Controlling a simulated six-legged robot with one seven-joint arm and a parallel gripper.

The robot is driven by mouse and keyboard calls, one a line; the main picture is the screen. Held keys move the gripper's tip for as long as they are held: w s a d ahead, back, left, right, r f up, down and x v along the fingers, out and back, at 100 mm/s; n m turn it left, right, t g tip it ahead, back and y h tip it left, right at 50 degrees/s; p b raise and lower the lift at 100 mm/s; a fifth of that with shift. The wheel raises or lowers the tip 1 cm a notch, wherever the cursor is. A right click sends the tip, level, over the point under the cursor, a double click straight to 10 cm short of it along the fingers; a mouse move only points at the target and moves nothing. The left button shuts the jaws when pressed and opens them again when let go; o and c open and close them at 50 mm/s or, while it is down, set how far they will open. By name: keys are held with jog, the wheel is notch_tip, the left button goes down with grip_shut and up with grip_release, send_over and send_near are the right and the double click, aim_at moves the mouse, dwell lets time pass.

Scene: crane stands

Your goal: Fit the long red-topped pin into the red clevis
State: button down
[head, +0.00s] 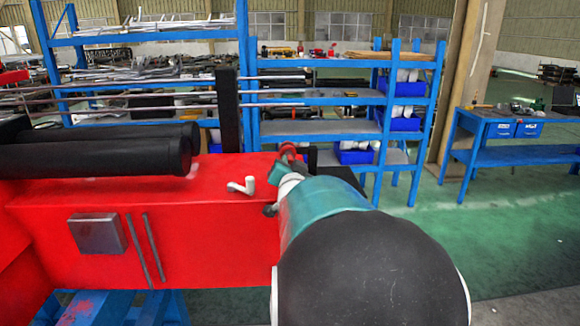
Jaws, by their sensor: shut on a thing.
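My gripper (284,173) is at the far end of my arm, above the right end of the red crane body. My own teal and black arm links hide most of it. It is shut on what looks like the long red-topped pin, whose red top (288,149) shows just beyond the arm. The pin's shank is hidden, so I cannot tell its tilt or whether it touches anything. I cannot make out the red clevis apart from the other red parts here.
The red crane body (190,232) fills the left, with a white bent handle (243,186), black cylinders (95,156) and a dark upright post (228,110). Blue shelves (345,127) stand behind. A blue workbench (515,150) is at right, with open green floor before it.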

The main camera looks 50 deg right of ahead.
jog(key=shift+x, duration=0.95)
jog(key=c, duration=1.2)
grip_release()
jog(key=shift+r, duration=0.1)
jog(key=shift+o, duration=0.2)
jog(key=shift+v, duration=2.45)
jog(key=shift+s+a, duration=0.1)
